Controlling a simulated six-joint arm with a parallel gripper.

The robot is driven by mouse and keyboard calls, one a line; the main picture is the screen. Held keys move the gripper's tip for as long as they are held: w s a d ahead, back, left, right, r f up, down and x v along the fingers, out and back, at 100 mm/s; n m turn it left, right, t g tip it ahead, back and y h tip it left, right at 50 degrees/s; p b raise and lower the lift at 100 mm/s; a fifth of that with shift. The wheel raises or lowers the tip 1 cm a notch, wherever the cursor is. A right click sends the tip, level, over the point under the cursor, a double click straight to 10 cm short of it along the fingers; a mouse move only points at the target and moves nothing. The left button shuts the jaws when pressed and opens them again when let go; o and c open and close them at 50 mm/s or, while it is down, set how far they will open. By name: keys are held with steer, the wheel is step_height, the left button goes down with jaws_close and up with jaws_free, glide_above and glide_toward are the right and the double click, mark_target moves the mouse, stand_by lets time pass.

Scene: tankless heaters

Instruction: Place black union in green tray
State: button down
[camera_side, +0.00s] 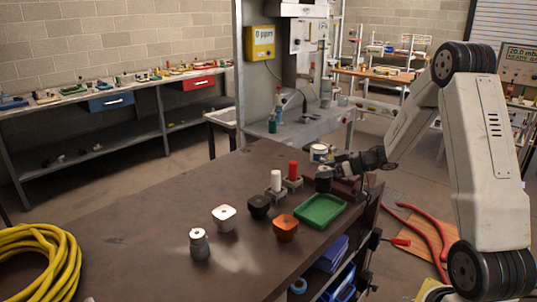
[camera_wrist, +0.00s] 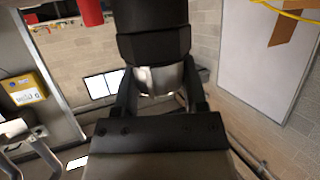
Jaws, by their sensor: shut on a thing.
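My gripper (camera_side: 330,166) is shut on the black union (camera_side: 323,182) above the workbench, just behind the green tray (camera_side: 308,213). In the wrist view the union (camera_wrist: 152,32) is a black cylinder with a faceted collar and a silvery end. The silvery end sits between the two fingers of my gripper (camera_wrist: 158,90). The green tray is shallow, rectangular and empty, and lies on the bench at right. The tray is not visible in the wrist view. Whether the union touches anything below it, I cannot tell.
An orange fitting (camera_side: 285,229) stands close left of the tray. A dark fitting (camera_side: 259,206), a white fitting (camera_side: 224,218) and a grey fitting (camera_side: 199,246) stand farther left. White (camera_side: 276,180) and red (camera_side: 292,170) cylinders stand behind the tray. A yellow hose (camera_side: 40,260) lies at far left.

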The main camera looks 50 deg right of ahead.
mark_target(323, 189)
steer(key=shift+f, duration=0.15)
steer(key=shift+f, duration=3.2)
steer(key=shift+f, duration=0.65)
steer(key=shift+c, duration=0.3)
jaws_free()
steer(key=v, duration=0.8)
steer(key=shift+w, duration=0.2)
